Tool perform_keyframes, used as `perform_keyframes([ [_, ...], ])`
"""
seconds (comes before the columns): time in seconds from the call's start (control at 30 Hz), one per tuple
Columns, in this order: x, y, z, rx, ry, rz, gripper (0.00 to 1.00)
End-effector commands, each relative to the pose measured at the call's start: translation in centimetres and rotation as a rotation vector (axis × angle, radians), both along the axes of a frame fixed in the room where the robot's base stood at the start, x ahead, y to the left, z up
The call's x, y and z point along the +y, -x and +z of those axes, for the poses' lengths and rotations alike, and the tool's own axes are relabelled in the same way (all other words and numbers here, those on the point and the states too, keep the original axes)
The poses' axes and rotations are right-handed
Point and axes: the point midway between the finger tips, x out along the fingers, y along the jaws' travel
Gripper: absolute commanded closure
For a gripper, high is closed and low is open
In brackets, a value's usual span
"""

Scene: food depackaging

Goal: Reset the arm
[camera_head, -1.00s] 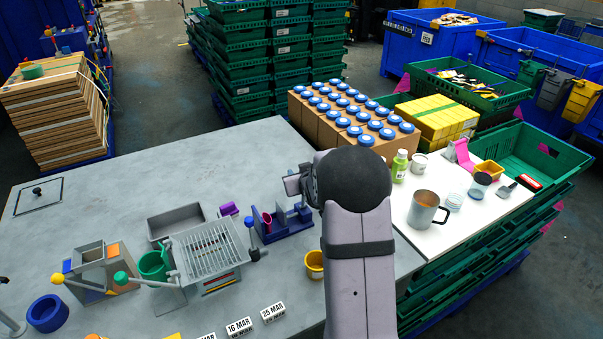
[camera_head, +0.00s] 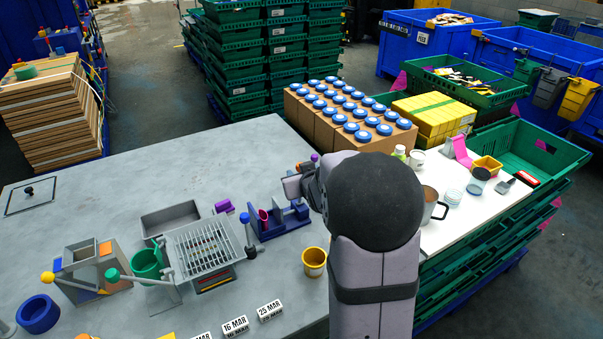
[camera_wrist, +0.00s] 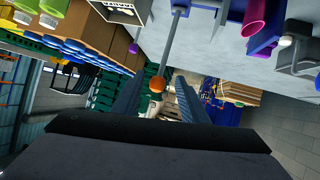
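My gripper (camera_wrist: 158,98) shows in the wrist view with its two fingers apart and nothing clearly held. A grey rod ending in an orange ball (camera_wrist: 157,84) appears in the gap between the fingers; I cannot tell how far off it is. In the head view my gripper (camera_head: 304,184) is above the table, mostly hidden behind my own grey arm, right of the blue stand (camera_head: 280,222).
The grey table (camera_head: 110,215) holds a slatted grill box (camera_head: 205,250), green cup (camera_head: 147,263), yellow cup (camera_head: 314,262) and date blocks (camera_head: 236,325). A white board (camera_head: 440,235) with a mug (camera_head: 432,205) lies right. Blue-capped goods (camera_head: 350,115) stand behind.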

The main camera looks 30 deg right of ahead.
Motion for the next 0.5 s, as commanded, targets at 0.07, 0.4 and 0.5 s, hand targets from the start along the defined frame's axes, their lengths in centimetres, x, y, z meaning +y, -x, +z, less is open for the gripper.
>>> perform_keyframes([
  [0.07, 0.0, 0.0, 0.0, 0.000, 0.000, 0.000, 0.60],
  [0.4, 0.0, 0.0, 0.1, 0.000, 0.000, 0.000, 0.60],
  [0.5, 0.1, 0.0, 1.2, 0.014, 0.009, 0.003, 0.60],
])
